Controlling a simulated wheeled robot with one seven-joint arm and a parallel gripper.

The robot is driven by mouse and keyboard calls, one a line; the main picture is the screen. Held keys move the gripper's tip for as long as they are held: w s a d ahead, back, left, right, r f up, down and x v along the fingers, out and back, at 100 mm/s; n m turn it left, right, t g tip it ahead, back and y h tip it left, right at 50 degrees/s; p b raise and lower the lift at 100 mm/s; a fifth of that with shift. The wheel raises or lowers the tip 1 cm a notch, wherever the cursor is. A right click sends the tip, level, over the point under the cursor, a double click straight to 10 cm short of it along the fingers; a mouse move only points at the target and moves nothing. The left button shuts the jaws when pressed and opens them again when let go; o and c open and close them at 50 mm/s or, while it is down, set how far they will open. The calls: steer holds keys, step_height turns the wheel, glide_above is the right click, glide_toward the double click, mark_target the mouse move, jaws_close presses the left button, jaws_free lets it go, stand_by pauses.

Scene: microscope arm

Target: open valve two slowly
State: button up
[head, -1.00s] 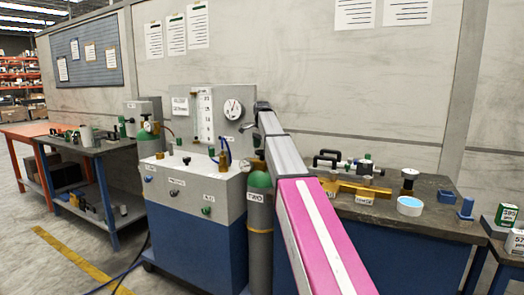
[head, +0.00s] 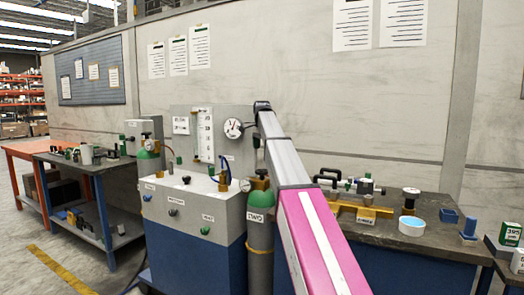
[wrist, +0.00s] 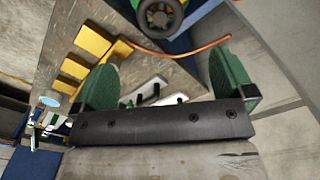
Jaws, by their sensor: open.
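The gas cylinder labelled TWO (head: 261,238) stands at the right end of the grey and blue cabinet in the head view. It has a green shoulder, an orange strap and a brass valve (head: 259,183) on top, just left of my arm. In the wrist view a dark round handwheel (wrist: 160,14) with green and yellow around it is cut by the top edge; it looks like a cylinder valve. My gripper (wrist: 166,80) is open, its two green pads wide apart with nothing between them. The handwheel lies beyond the pads, apart from them. My gripper is not discernible in the head view.
The cabinet (head: 192,210) carries several knobs, a gauge (head: 233,128) and a flow tube panel. Another green-topped cylinder (head: 148,163) stands at its left. A dark bench (head: 440,243) at right holds a yellow fixture (head: 365,211) and a blue-topped dish (head: 411,225). An orange hose (wrist: 180,49) crosses the wrist view.

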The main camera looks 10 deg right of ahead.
mark_target(262, 170)
step_height(262, 170, down, 11)
steer(key=n, duration=0.5)
stand_by(0.5)
steer(key=shift+r, duration=0.1)
steer(key=c, duration=0.9)
